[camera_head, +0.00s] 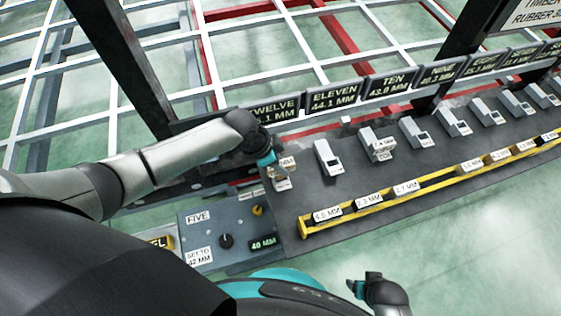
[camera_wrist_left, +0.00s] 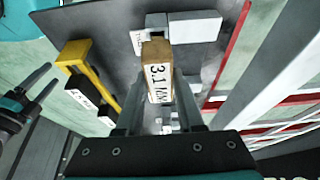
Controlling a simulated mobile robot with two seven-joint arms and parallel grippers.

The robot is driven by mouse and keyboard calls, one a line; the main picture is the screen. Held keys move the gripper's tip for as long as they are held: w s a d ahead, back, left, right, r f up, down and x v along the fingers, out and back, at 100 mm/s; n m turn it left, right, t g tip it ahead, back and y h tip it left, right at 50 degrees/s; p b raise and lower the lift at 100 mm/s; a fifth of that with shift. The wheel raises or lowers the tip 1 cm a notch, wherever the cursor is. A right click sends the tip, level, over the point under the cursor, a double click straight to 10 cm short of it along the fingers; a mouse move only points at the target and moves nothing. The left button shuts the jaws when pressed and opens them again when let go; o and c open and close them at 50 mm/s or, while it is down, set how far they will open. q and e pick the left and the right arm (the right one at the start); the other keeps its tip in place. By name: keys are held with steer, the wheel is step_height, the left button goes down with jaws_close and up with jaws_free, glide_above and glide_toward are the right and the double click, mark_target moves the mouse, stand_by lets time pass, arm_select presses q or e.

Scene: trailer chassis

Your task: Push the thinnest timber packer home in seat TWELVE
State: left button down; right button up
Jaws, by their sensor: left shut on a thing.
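My left gripper (camera_head: 272,168) is at the seat under the TWELVE sign (camera_head: 274,110), at the left end of the dark bench. It is shut on a tan timber packer (camera_wrist_left: 157,70) labelled 3.1 MM, held between its fingers (camera_wrist_left: 157,100). In the left wrist view the packer's far end meets or overlaps the grey-white seat block (camera_wrist_left: 190,27); how deep it sits I cannot tell. In the head view my arm hides part of the sign and the seat. My right gripper (camera_head: 366,284) is apart from the bench; its spread fingers show in the left wrist view (camera_wrist_left: 42,88).
A yellow rack (camera_head: 383,207) along the bench front holds several labelled packers. A row of pale seat blocks (camera_head: 328,157) runs right under signs such as ELEVEN (camera_head: 335,98). A blue-grey panel (camera_head: 222,240) with knobs stands front left. White chassis bars (camera_head: 300,50) lie behind.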

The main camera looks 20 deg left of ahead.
arm_select(q)
steer(key=shift+f+b, duration=1.7)
steer(key=shift+f, duration=0.7)
steer(key=shift+c, duration=2.2)
jaws_free()
steer(key=shift+r, duration=0.1)
steer(key=p+v, duration=0.8)
steer(key=v, duration=0.7)
